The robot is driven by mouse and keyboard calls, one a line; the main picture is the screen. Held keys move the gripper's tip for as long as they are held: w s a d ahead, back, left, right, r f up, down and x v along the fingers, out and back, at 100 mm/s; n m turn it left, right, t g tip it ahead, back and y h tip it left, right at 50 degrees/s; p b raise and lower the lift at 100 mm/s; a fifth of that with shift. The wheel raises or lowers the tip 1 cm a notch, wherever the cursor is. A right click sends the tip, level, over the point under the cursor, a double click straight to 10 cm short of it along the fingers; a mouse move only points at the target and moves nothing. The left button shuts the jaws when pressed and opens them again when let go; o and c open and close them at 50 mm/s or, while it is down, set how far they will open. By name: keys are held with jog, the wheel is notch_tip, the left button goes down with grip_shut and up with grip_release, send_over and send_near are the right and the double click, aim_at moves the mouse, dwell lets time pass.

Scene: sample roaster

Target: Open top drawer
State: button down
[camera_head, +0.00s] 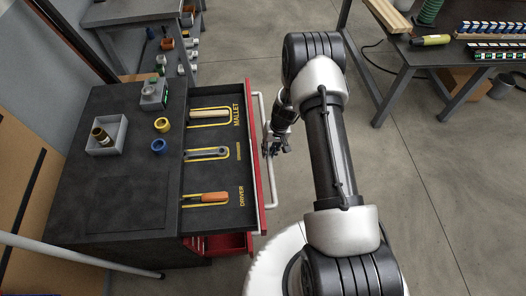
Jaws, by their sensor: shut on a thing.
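The top drawer (222,170) of the dark workbench cabinet is pulled out to the right. It shows a dark insert with a mallet, a wrench-like tool and an orange-handled driver in yellow outlines. Its red front (254,160) carries a long pale bar handle (267,180) along its outer side. My gripper (270,150) is at the handle, near the middle of the drawer front, and is shut on it. The fingertips are small and partly merged with the handle in this view.
On the cabinet top (115,195) stand a grey bin (107,136), a small device (153,94) and yellow and blue rings. A lower red drawer (228,244) also shows partly open. Another workbench (440,50) stands at the upper right.

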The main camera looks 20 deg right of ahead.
jog(key=shift+s+d, duration=0.1)
jog(key=shift+d, duration=0.6)
jog(key=c, duration=1.5)
grip_release()
jog(key=shift+r, duration=0.1)
jog(key=r, duration=0.4)
jog(key=d+r, duration=0.1)
jog(key=r, duration=0.2)
jog(key=d+r, duration=0.1)
jog(key=r, duration=0.3)
jog(key=shift+s+d+r, duration=0.15)
jog(key=shift+s+r, duration=0.1)
jog(key=shift+r, duration=0.1)
